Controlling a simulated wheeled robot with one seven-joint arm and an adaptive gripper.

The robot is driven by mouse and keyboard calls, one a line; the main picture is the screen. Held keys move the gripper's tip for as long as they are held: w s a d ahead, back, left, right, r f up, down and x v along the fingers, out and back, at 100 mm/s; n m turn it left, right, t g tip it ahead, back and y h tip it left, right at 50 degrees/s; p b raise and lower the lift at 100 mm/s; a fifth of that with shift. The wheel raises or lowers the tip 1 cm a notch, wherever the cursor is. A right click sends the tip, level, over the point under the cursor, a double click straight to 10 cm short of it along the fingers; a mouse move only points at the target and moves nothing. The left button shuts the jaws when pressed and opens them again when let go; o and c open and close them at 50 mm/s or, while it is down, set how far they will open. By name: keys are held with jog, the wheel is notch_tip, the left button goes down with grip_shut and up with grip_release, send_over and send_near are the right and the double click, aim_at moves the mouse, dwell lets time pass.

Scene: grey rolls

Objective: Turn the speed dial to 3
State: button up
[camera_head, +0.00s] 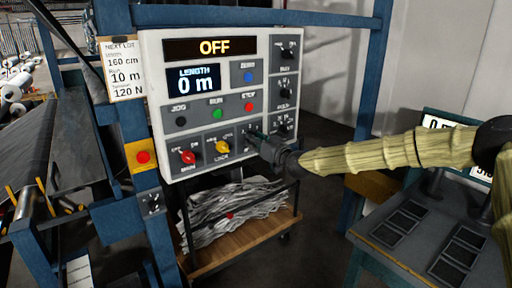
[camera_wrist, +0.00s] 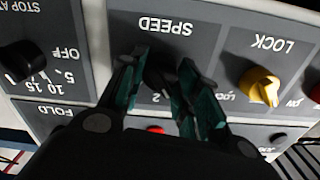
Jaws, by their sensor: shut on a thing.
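The grey control panel (camera_head: 160,105) faces me, with "OFF" on its top display (camera_head: 210,48) and "LENGTH 0 m" below. My gripper (camera_head: 256,137) reaches the panel's lower right part. In the wrist view, which shows the panel upside down, the two teal-padded fingers of my gripper (camera_wrist: 160,88) straddle the black speed dial (camera_wrist: 160,68) under the "SPEED" label and are shut on it. A "2" shows beside the dial; its pointer and most other marks are hidden by the fingers. In the head view my gripper covers the dial.
The yellow lock knob (camera_head: 222,147) and red main knob (camera_head: 188,157) sit left of my gripper. The black "STOP AT" knob (camera_wrist: 24,62) is close on the other side. A wooden cart (camera_head: 245,240) stands below the panel, a grey bench (camera_head: 420,240) at right.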

jog(key=m+b, duration=0.2)
jog(key=b, duration=0.1)
jog(key=m+b, duration=0.2)
jog(key=shift+f+b, duration=0.35)
jog(key=shift+b, duration=0.05)
jog(key=m+b, duration=0.8)
jog(key=shift+r, duration=0.1)
jog(key=shift+r+m+b, duration=0.15)
jog(key=shift+m+b, duration=0.95)
jog(key=shift+m, duration=0.8)
jog(key=shift+r, duration=0.1)
jog(key=o, duration=1)
jog(key=shift+o, duration=0.2)
jog(key=v, duration=1.2)
